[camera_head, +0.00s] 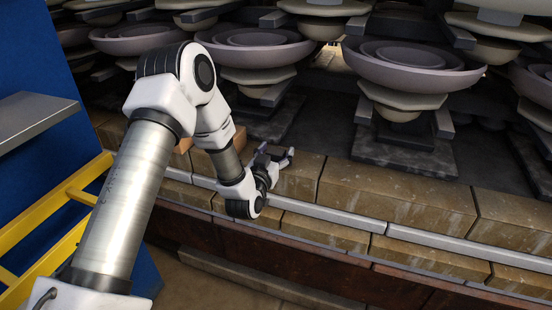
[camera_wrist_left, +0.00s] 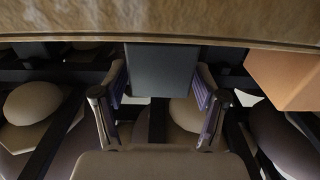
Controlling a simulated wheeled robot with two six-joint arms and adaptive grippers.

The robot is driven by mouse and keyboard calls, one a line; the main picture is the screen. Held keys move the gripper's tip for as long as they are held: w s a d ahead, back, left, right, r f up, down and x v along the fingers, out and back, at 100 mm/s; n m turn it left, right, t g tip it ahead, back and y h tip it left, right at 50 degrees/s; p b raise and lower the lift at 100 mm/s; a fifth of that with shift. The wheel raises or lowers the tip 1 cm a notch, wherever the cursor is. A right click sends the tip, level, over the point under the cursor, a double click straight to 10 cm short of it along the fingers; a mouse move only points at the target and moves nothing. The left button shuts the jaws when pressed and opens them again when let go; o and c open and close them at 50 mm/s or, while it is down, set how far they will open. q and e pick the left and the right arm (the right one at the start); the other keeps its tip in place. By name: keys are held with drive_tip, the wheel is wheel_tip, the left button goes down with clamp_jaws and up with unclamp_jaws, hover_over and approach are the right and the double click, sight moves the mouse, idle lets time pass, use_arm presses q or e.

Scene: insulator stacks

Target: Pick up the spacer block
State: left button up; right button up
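A dark grey block, which I take to be the spacer block (camera_wrist_left: 161,70), is in the middle of the left wrist view against the stone ledge. My left gripper (camera_wrist_left: 161,86) is open, with one finger on each side of the block. Narrow gaps seem to show between fingers and block, so I cannot tell any contact. In the head view my left gripper (camera_head: 276,155) is over the stone ledge, and the block is hard to make out between its fingers. My right gripper is not in view.
An orange-brown block (camera_wrist_left: 287,75) is beside the grey one in the left wrist view. A stone ledge (camera_head: 400,200) with a pale metal rail (camera_head: 330,217) runs across. Stacked insulators (camera_head: 405,70) stand behind it. A yellow rail frame (camera_head: 50,215) is at left.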

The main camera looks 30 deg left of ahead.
use_arm(q)
drive_tip(key=c, duration=0.9)
drive_tip(key=shift+o, duration=0.2)
drive_tip(key=shift+r, duration=0.1)
